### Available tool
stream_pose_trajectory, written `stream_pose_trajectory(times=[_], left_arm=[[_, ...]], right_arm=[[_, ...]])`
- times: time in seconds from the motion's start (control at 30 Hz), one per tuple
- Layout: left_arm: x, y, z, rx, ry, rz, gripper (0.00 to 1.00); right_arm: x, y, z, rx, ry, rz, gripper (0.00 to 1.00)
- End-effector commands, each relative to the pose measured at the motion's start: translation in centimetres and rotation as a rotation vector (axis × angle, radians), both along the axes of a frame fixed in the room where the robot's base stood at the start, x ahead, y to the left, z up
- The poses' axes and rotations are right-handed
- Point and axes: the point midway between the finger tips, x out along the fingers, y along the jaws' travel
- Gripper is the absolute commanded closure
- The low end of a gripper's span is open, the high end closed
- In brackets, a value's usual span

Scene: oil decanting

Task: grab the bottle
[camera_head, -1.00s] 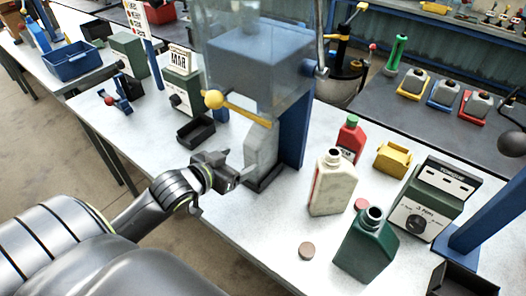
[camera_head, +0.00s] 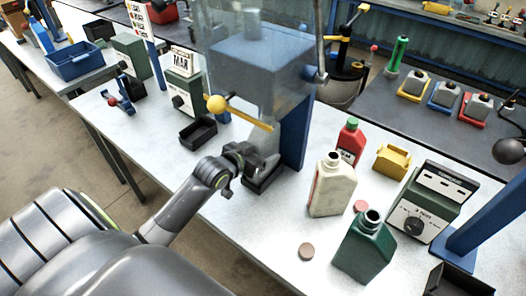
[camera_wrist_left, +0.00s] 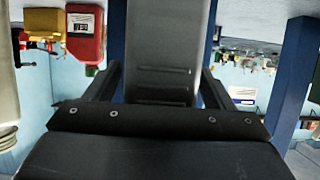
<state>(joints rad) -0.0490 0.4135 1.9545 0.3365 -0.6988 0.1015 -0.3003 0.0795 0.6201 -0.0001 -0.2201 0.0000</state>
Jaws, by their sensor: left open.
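A grey bottle (camera_head: 269,144) stands under the clear-sided dispenser (camera_head: 258,65), mostly hidden behind my left gripper. My left gripper (camera_head: 255,158) is open and right at the bottle. In the left wrist view, the bottle's ribbed grey body (camera_wrist_left: 165,60) fills the space between my two dark fingers (camera_wrist_left: 160,88). The fingers lie on either side of it, with no clear contact visible. The picture there appears upside down. My right gripper is not in view.
Right of the dispenser stand an open cream bottle (camera_head: 332,188), an open green bottle (camera_head: 364,247) and a red bottle (camera_head: 349,142). A yellow lever (camera_head: 240,112) sticks out above my gripper. A blue post (camera_head: 294,135) stands beside the grey bottle.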

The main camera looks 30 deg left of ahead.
Motion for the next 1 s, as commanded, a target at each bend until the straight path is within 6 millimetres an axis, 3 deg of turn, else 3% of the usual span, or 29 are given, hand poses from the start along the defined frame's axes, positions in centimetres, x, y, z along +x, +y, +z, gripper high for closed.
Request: stream_pose_trajectory(times=[0.23, 0.8, 1.0], left_arm=[[0.12, -0.02, -0.09, 0.001, 0.000, 0.000, 0.24], [0.10, -0.01, -0.08, 0.001, 0.000, 0.000, 0.97], [0.20, -0.09, 0.26, 0.001, -0.008, -0.002, 1.00]], right_arm=[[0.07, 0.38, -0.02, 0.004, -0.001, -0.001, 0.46], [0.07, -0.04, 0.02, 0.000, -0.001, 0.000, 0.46], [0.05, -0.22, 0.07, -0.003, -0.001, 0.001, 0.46]])
